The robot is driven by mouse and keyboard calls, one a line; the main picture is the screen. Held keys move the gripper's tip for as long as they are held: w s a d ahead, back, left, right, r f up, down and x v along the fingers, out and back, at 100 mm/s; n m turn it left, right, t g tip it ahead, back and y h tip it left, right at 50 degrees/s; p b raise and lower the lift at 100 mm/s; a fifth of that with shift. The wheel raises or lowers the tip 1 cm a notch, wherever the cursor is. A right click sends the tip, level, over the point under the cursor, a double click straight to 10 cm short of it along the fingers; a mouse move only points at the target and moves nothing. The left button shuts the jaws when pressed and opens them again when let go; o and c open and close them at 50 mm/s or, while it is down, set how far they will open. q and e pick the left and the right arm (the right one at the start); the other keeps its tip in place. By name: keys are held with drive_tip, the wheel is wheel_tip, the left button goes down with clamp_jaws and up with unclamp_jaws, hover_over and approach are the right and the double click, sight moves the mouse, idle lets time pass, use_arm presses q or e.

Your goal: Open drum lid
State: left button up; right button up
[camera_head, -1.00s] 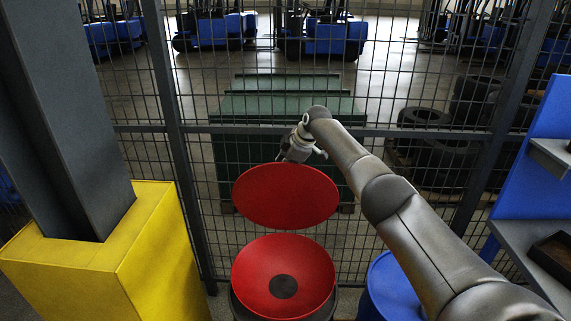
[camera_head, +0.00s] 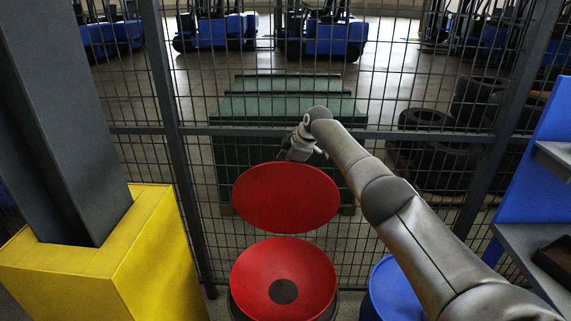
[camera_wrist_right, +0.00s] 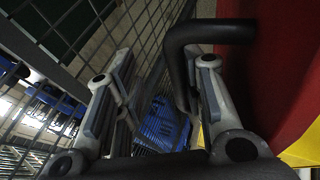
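The red round drum lid (camera_head: 286,198) stands raised, its broad red face toward the head camera. Below it is the drum (camera_head: 262,272), with a red dished inside and a dark round spot at the bottom. My right gripper (camera_head: 297,149) is behind the lid's top edge, its fingertips partly hidden there. In the right wrist view, a black bent handle (camera_wrist_right: 182,52) comes off the red lid (camera_wrist_right: 275,60) and runs between the fingers of my right gripper (camera_wrist_right: 165,75). It lies close to one finger, with a gap to the other. My left gripper is not in view.
A wire mesh fence (camera_head: 400,100) stands close behind the lid. A yellow block (camera_head: 150,265) around a dark post is at the left. A blue drum (camera_head: 388,292) is beside the red one, under my right arm. Blue shelving (camera_head: 528,205) stands at the right.

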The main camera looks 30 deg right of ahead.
drive_tip(key=shift+f, duration=0.25)
drive_tip(key=v, duration=0.4)
drive_tip(key=w+v, duration=0.1)
drive_tip(key=v, duration=0.2)
drive_tip(key=shift+s+d+r, duration=0.1)
drive_tip(key=shift+d+r, duration=0.1)
drive_tip(key=shift+r, duration=0.2)
drive_tip(key=v, duration=0.4)
drive_tip(key=shift+s, duration=0.55)
drive_tip(key=shift+s+r, duration=0.1)
drive_tip(key=shift+s, duration=0.2)
